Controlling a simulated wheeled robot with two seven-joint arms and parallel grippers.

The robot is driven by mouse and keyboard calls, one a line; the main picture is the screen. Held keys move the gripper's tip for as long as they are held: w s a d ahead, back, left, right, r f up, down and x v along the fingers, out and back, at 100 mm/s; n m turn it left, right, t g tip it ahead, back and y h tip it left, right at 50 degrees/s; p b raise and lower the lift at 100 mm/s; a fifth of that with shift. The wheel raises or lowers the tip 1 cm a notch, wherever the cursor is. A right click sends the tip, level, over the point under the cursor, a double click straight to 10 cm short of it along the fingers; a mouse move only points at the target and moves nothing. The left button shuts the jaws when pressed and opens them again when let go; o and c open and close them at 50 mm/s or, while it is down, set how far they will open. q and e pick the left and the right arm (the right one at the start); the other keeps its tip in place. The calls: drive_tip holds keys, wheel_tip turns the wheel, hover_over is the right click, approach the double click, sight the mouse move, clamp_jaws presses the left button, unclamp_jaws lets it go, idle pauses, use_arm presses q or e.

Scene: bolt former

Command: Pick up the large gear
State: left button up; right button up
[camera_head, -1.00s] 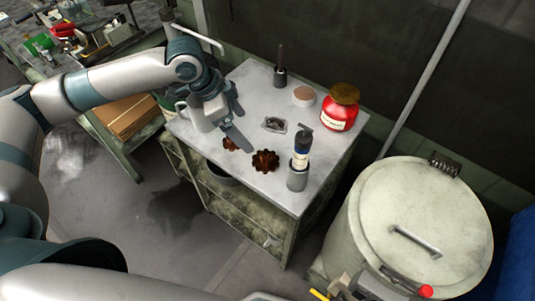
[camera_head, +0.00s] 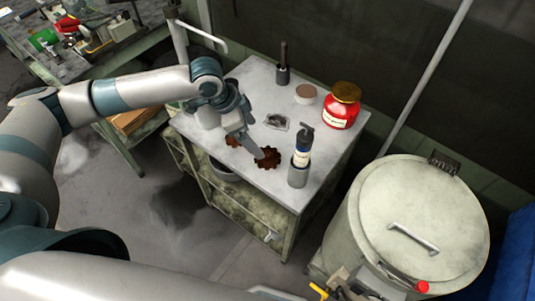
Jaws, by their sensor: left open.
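The large gear (camera_head: 269,159) is dark rusty brown with a toothed rim and lies flat on the grey metal table top. A smaller brown gear (camera_head: 232,141) lies to its left, partly covered by my left gripper. My right gripper does not show clearly.
A red jar (camera_head: 341,108), a small round tin (camera_head: 305,94) and a clear packet (camera_head: 276,122) sit behind. A large pale drum (camera_head: 370,215) stands at the right.

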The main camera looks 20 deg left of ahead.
sight(268, 151)
use_arm(q)
drive_tip(key=p+x, duration=0.1)
drive_tip(key=x, duration=0.4)
drive_tip(key=shift+f, duration=0.35)
drive_tip(key=shift+d, duration=0.1)
drive_tip(key=shift+d+f+p, duration=0.1)
drive_tip(key=shift+f+p, duration=0.05)
drive_tip(key=shift+p, duration=0.3)
drive_tip(key=p+x, duration=0.2)
drive_tip(key=x, duration=0.2)
drive_tip(key=shift+s+d, duration=0.1)
drive_tip(key=shift+s, duration=0.05)
drive_tip(key=shift+d+f, duration=0.1)
drive_tip(key=shift+f, duration=0.25)
drive_tip(key=shift+r, duration=0.1)
drive_tip(key=c, duration=1.8)
drive_tip(key=shift+o, duration=0.2)
